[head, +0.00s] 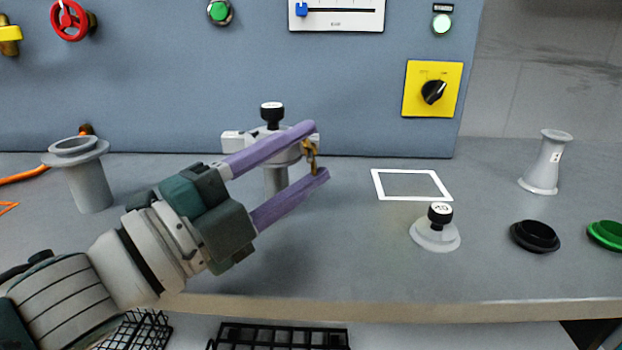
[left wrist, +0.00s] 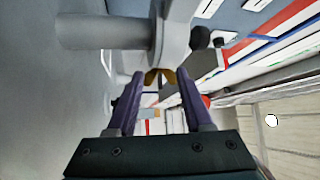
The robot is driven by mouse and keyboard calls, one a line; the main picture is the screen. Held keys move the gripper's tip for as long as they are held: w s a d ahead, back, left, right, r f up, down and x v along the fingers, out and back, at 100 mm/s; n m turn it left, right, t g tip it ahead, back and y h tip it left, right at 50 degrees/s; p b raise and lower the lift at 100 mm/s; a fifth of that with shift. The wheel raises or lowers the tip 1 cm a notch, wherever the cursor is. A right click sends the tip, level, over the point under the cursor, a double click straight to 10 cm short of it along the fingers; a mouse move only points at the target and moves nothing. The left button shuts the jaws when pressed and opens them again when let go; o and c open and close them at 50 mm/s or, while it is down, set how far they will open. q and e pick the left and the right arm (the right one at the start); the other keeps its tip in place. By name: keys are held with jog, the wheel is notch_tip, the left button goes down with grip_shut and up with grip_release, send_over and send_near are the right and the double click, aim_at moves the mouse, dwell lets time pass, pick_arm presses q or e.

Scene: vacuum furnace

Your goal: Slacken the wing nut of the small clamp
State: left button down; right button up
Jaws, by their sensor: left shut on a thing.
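The small clamp (head: 290,155) is a pale grey ring around the joint at the top of a grey pipe stub (head: 274,181), partly hidden behind my upper finger. Its brass wing nut (head: 310,155) is on the clamp's right side. My left gripper (head: 318,149) reaches in from the left, its two purple fingers on either side of the wing nut. In the left wrist view the brass wing nut (left wrist: 160,76) lies between the fingertips (left wrist: 160,72), which are shut on it. The grey pipe (left wrist: 105,33) also shows there. My right gripper is out of view.
A black-topped gauge (head: 272,113) stands on the clamped joint. Another gauge (head: 437,232) sits on the bench at right, near black (head: 535,236) and green (head: 606,234) caps and a grey tapered fitting (head: 545,165). An open flanged pipe (head: 82,177) stands at left. The front middle bench is clear.

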pick_arm(q)
jog(key=shift+f+n+b, duration=0.3)
jog(key=shift+f+n, duration=0.05)
jog(key=shift+n, duration=0.05)
jog(key=shift+r+t, duration=0.3)
jog(key=shift+t, duration=0.1)
jog(key=shift+c, duration=1.4)
grip_release()
jog(key=v, duration=1)
jog(key=shift+f, duration=0.1)
